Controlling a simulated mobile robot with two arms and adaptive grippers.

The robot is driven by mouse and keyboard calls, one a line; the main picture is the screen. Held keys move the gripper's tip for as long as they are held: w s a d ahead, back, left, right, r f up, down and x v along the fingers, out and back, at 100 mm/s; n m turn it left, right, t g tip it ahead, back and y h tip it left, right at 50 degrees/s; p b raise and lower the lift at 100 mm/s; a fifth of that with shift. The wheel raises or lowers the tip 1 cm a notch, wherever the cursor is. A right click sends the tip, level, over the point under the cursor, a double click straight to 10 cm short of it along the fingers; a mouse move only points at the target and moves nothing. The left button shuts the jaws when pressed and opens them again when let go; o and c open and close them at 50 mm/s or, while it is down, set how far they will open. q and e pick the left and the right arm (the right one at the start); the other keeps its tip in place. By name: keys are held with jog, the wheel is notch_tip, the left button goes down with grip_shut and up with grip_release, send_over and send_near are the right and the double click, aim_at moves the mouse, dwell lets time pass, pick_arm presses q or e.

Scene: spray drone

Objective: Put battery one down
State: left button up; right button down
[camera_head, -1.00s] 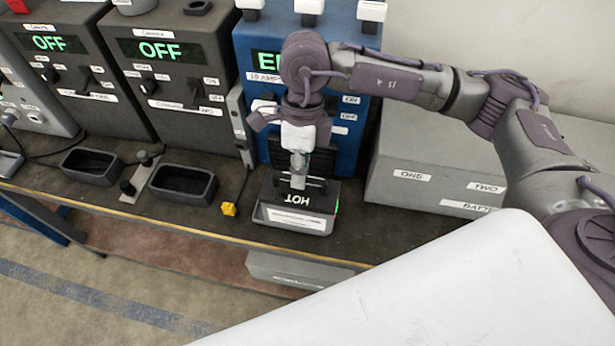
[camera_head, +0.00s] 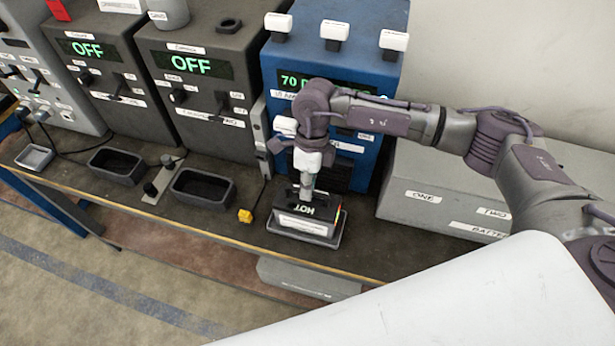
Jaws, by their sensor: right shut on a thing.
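A dark battery (camera_head: 300,223) with a "HOT" label and a pale label strip is at a shallow grey tray (camera_head: 329,242) in front of the blue charger (camera_head: 390,82). The tray's rim shows around its near side. I cannot tell whether the battery touches the tray floor. My right gripper (camera_head: 307,193) points down from above and is shut on the battery's top; its fingertips are partly hidden. The charger's display starts with "70", the rest being covered by my right arm. My left gripper is not in view.
Two dark chargers (camera_head: 203,95) reading "OFF" stand to the left, with empty black trays (camera_head: 203,203) before them. A yellow piece (camera_head: 245,216) lies left of the battery. A grey box (camera_head: 412,220) labelled "ONE" and "TWO" stands right. The bench's front edge is close.

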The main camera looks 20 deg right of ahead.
jog(key=shift+a+r, duration=0.1)
jog(key=c, duration=1.6)
grip_release()
jog(key=o, duration=0.4)
jog(key=shift+s, duration=0.1)
jog(key=shift+r, duration=0.1)
jog(key=shift+w+r+b, duration=0.2)
jog(key=shift+r+b, duration=0.1)
jog(key=shift+b, duration=0.1)
jog(key=b+v, duration=0.3)
jog(key=v, duration=0.8)
jog(key=shift+s+r+b, duration=0.1)
jog(key=shift+b, duration=0.2)
